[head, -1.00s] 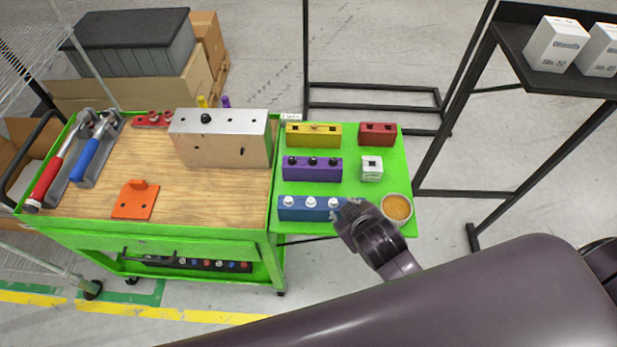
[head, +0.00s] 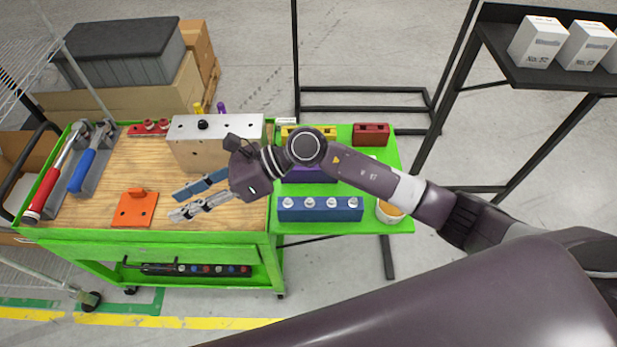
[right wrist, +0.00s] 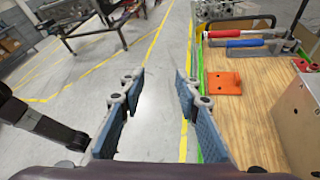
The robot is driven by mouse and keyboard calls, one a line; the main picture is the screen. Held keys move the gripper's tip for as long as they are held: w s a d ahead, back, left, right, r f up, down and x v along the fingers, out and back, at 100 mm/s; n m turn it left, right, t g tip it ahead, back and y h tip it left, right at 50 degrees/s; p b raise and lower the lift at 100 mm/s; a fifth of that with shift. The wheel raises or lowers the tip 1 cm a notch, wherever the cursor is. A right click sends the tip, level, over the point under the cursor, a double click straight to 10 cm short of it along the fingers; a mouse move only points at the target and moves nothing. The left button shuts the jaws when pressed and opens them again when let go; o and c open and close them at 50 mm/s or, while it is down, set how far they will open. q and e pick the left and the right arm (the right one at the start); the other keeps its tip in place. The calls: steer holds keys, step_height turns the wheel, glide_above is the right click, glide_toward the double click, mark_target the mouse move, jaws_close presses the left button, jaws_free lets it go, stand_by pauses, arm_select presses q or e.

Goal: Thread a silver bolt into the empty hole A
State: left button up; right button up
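The chassis block (head: 218,152) with a silver top stands at the back right of the wooden cart top. A black bolt (head: 203,124) sits in its top; other top holes are small, and I cannot read which is A. Several silver bolts (head: 310,202) stand upright in the blue holder (head: 320,214) on the green side shelf. My right gripper (head: 174,204) is open above the cart top, in front of the chassis block and left of the blue holder. In the right wrist view its fingers (right wrist: 160,76) are apart with nothing between them. My left gripper is out of view.
My right arm crosses above the green shelf (head: 384,155), partly hiding the purple holder (head: 308,176), yellow holder (head: 290,132) and bowl (head: 388,212). The red holder (head: 371,134) is visible. An orange bracket (head: 135,208) and red- and blue-handled tools (head: 84,171) lie left on the cart.

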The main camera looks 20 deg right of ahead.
steer(key=d+f+n+h, duration=0.3)
steer(key=d+f+h, duration=0.1)
steer(key=d+f, duration=0.1)
steer(key=n+h, duration=0.3)
steer(key=h, duration=0.7)
glide_above(310, 200)
step_height(310, 200, down, 6)
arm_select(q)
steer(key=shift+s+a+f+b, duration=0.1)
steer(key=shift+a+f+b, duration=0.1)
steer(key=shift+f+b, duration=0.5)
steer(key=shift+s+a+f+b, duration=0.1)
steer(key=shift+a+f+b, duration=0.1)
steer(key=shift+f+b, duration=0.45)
arm_select(e)
steer(key=shift+f, duration=3.05)
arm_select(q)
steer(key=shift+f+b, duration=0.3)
